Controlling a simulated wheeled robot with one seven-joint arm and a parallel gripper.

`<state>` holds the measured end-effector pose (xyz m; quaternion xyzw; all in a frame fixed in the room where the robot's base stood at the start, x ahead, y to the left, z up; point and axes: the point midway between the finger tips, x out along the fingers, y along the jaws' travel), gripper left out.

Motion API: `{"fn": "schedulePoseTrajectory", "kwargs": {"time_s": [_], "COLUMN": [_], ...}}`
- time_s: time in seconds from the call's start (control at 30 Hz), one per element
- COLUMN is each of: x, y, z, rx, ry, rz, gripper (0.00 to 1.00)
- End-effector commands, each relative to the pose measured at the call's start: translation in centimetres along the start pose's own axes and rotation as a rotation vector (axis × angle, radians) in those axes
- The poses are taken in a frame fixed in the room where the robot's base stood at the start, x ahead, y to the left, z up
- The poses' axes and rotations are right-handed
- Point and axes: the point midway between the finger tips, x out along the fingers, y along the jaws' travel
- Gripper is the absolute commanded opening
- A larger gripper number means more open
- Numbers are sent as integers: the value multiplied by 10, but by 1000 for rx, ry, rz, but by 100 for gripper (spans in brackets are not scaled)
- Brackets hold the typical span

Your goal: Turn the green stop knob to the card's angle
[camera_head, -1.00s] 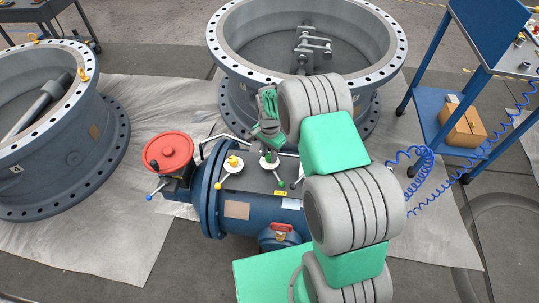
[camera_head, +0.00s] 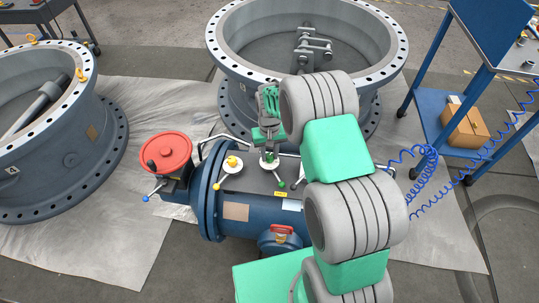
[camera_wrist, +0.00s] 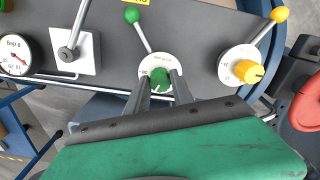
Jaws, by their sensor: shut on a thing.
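The green stop knob (camera_wrist: 161,76) sits on a round white dial plate (camera_wrist: 158,62) in the wrist view. A lever with a green ball end (camera_wrist: 132,15) extends from beside this dial. The two dark fingers of my gripper (camera_wrist: 163,86) are closed on the knob from either side. In the head view, my gripper (camera_head: 269,149) reaches down onto the white dial, largely covering the knob there. A yellow label (camera_head: 280,193) lies near the lever's green ball (camera_head: 281,183). I cannot read any angle on a card.
A yellow knob (camera_wrist: 248,71) with a yellow-ended lever stands beside the green one. A round gauge (camera_wrist: 15,55) and a grey lever on a white plate (camera_wrist: 74,52) are on the other side. A red handwheel (camera_head: 166,152) is at the body's left end. Large valve rings stand behind and left.

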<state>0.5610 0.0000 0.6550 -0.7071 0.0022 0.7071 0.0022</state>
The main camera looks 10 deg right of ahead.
Motion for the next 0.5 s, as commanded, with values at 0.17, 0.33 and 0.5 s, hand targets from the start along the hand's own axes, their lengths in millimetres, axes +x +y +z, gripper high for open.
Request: {"fn": "schedulePoseTrajectory", "kwargs": {"time_s": [0.17, 0.33, 0.5], "x": [1, 1, 1], "y": [1, 1, 1], "z": [1, 1, 1], "rx": [-164, -325, -486], "ry": [-3, -3, -2], "rz": [1, 0, 0], "gripper": [0, 0, 0]}}
